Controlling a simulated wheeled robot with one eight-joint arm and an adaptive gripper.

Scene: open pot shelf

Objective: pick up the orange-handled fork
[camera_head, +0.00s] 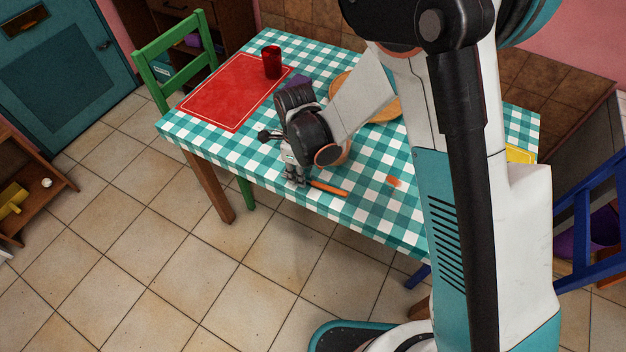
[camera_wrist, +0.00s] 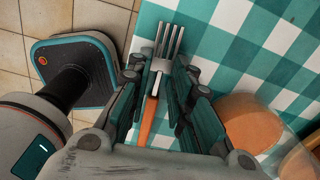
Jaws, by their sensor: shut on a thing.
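The orange-handled fork (camera_head: 329,188) is at the near edge of the checkered table (camera_head: 370,205) in the head view, its orange handle pointing right. In the wrist view the fork (camera_wrist: 148,121) lies lengthwise between my fingers, with its metal tines pointing up the picture and its orange handle toward my palm. My gripper (camera_head: 295,178) is low at the table's edge, its fingers closed around the fork near the neck. It also shows in the wrist view (camera_wrist: 157,90). I cannot tell whether the fork is clear of the cloth.
A red placemat (camera_head: 225,95) with a red cup (camera_head: 271,62) lies at the far left of the table. A wooden round board (camera_head: 384,108) is partly hidden behind my arm. A small orange piece (camera_head: 393,181) lies right of the fork. A green chair (camera_head: 172,50) stands at the left.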

